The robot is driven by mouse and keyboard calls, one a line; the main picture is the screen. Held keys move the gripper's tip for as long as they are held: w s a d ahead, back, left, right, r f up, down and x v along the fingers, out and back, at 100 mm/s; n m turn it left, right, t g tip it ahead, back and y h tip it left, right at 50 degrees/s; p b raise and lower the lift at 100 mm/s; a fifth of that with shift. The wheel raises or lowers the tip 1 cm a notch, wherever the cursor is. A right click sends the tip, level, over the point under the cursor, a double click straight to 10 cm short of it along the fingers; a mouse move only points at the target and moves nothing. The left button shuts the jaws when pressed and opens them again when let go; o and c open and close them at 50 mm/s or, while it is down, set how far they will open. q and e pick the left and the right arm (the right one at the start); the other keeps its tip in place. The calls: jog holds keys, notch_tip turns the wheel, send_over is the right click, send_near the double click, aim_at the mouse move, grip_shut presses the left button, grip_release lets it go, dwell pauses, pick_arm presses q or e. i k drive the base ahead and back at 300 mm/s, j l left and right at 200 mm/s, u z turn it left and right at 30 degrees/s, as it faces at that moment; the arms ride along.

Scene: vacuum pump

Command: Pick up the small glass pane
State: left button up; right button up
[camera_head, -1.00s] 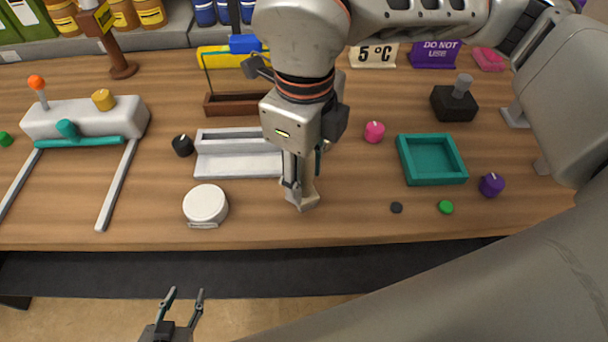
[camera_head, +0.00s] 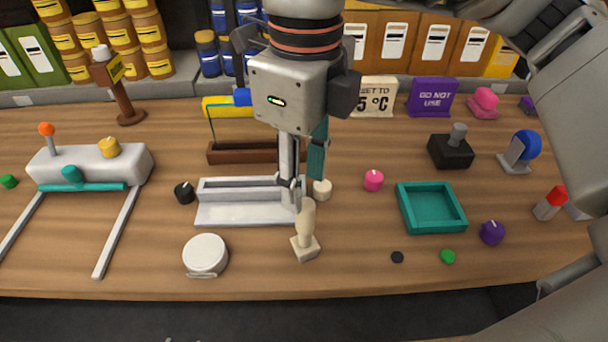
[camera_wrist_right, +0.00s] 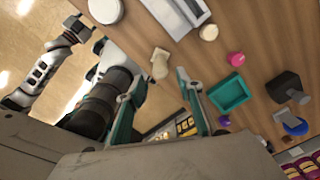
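What looks like the small glass pane is a clear sheet with a thin dark green edge (camera_head: 209,128). It stands upright at the left end of the brown wooden rack (camera_head: 228,154) in the head view, and its right part is hard to make out. My right gripper (camera_head: 306,190) is open and empty, to the right and in front of the rack, above the wooden-handled stamp (camera_head: 306,235). The right wrist view shows its two teal fingers (camera_wrist_right: 155,87) spread with nothing between them. Only the separated tips of my left gripper (camera_head: 184,340) show at the bottom edge.
A white slotted block (camera_head: 245,210), a black knob (camera_head: 184,192) and a round white device (camera_head: 205,255) stand in front of the rack. A teal tray (camera_head: 432,209) and a pink knob (camera_head: 373,180) are to the right. A yellow-blue object (camera_head: 226,104) stands behind.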

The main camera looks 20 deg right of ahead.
aim_at(234, 127)
jog(key=k, duration=1)
